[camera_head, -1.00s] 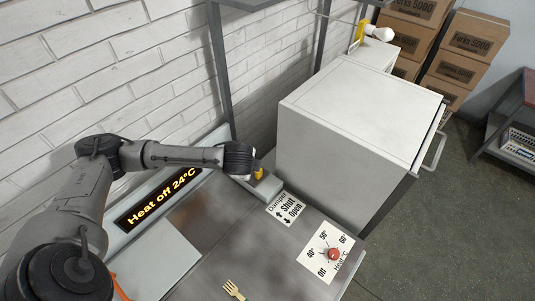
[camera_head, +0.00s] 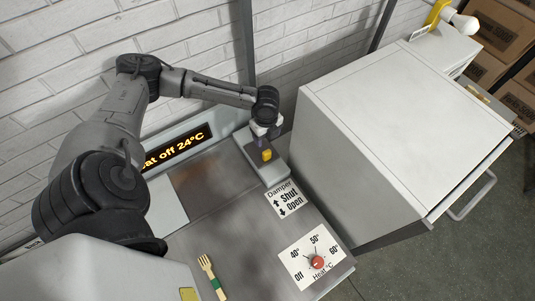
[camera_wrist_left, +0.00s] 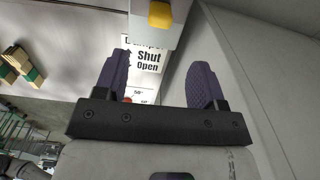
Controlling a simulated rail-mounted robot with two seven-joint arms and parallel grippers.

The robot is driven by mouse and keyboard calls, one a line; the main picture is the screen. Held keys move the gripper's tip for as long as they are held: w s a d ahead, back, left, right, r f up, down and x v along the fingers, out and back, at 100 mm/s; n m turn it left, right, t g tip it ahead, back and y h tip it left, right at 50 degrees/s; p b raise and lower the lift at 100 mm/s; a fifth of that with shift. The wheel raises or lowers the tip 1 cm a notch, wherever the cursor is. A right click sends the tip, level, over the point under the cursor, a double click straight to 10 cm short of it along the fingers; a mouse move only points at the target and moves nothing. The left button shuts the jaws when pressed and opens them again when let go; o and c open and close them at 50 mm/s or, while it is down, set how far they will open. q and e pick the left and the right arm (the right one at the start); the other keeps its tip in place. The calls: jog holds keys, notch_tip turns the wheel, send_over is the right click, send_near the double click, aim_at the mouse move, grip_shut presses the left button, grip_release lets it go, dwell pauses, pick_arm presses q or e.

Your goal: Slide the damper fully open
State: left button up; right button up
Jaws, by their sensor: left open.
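The yellow damper knob (camera_head: 267,155) sits on a grey block (camera_head: 272,174) beside the wall, behind the damper label (camera_head: 284,199). The label has Shut with an arrow toward the wall side and Open with an arrow toward the near side. My left gripper (camera_head: 266,132) is just behind and above the knob, partly hidden by its own wrist. In the left wrist view its two purple fingers (camera_wrist_left: 158,76) are spread with nothing between them. The knob (camera_wrist_left: 160,14) shows there beyond the fingertips, apart from them. My right gripper is out of view.
A large white cabinet (camera_head: 395,115) stands close right of the gripper. A red heat dial (camera_head: 317,262) is at Off at the front right of the worktop. A display (camera_head: 178,147) reads heat off 24°C. A wooden fork (camera_head: 211,275) with a green band lies at the front.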

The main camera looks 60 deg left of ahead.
aim_at(267, 152)
pick_arm(q)
notch_tip(267, 152, down, 14)
jog(key=shift+r+p, duration=0.1)
jog(key=shift+p, duration=0.55)
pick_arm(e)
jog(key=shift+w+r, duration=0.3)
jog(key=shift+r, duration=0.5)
pick_arm(q)
jog(key=shift+c, duration=0.2)
